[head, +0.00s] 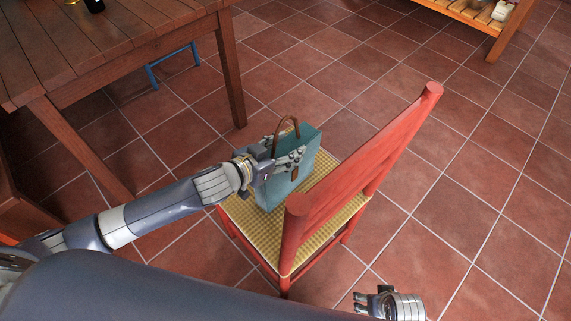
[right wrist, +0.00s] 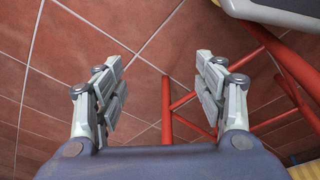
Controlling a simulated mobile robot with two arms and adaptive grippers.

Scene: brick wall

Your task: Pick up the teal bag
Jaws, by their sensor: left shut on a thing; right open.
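The teal bag (head: 302,173) stands upright on the woven seat (head: 243,221) of a red chair. Its brown handle (head: 288,122) arches above its top. My left gripper (head: 291,157) is at the upper part of the bag, shut on it, and covers some of its front. The chair's backrest hides part of the bag's lower right side. My right gripper (head: 374,302) is low at the bottom edge of the head view, away from the bag. In the right wrist view my right gripper (right wrist: 160,85) is open with nothing between its fingers.
The red chair's backrest (head: 352,160) rises right of the bag. A wooden table (head: 130,45) stands at the upper left, with a blue frame-like object (head: 172,63) beneath it. A wooden bench or shelf (head: 470,15) is at the upper right. Tiled floor (head: 470,180) is clear at right.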

